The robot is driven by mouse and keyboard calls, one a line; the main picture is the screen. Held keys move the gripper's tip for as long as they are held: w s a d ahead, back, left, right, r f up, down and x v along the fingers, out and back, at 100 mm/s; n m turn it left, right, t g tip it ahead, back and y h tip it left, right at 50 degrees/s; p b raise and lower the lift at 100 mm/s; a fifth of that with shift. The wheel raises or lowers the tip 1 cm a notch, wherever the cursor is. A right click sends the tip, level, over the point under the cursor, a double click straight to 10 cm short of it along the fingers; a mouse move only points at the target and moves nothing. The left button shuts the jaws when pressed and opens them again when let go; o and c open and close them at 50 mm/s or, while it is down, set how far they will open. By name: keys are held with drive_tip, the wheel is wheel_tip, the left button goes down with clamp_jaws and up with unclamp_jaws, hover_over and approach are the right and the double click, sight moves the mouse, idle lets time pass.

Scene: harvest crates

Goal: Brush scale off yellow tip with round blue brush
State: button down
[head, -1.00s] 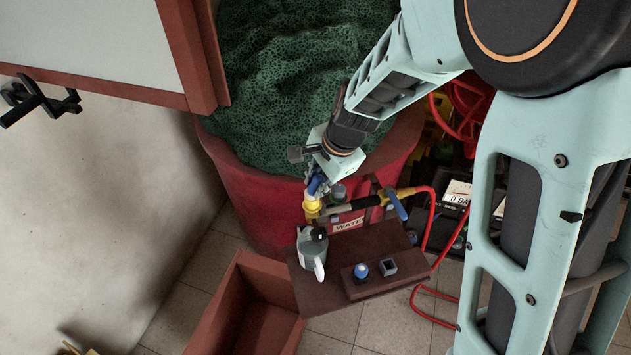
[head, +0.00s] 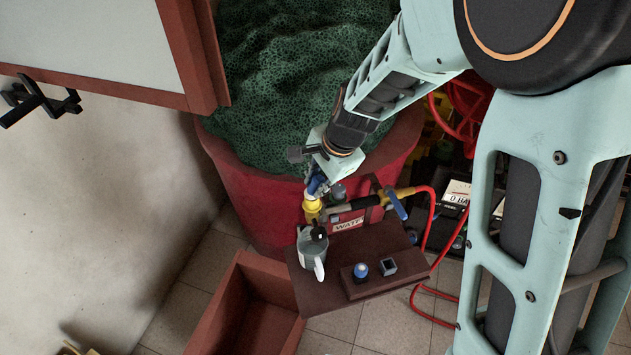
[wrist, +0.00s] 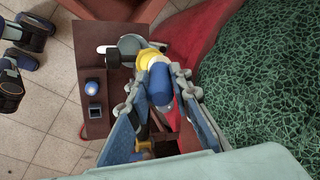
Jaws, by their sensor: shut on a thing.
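My gripper (head: 317,186) is shut on a blue cylinder, which I take for the round blue brush (wrist: 160,84). The brush lies between the fingers in the wrist view. The yellow tip (head: 312,206) is a flared piece just below the fingers in the head view. It also shows in the wrist view (wrist: 149,58), at the brush's far end. The two look touching, but the contact face is hidden, and I cannot see any scale. A black and yellow lance (head: 366,203) lies to the right of the tip.
A brown shelf (head: 340,302) holds a grey jug (head: 311,264), a block with a small blue round piece (head: 361,270) and a square dark socket (head: 388,267). A red tub (head: 242,203) with green netting stands behind. A red hose (head: 431,234) loops on the right.

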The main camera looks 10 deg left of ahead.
drive_tip(key=shift+s+d, duration=0.25)
drive_tip(key=shift+d, duration=0.25)
drive_tip(key=shift+w+a+p, duration=0.3)
drive_tip(key=shift+a, duration=0.45)
drive_tip(key=shift+s+d+b, duration=0.3)
drive_tip(key=shift+d, duration=0.45)
drive_tip(key=shift+w+a+f+p, duration=0.1)
drive_tip(key=shift+w+a+p, duration=0.3)
drive_tip(key=shift+a, duration=0.35)
drive_tip(key=shift+s+d, duration=0.3)
drive_tip(key=shift+d, duration=0.1)
wheel_tip(320, 180, up, 7)
drive_tip(key=p, duration=0.6)
drive_tip(key=shift+w, duration=0.1)
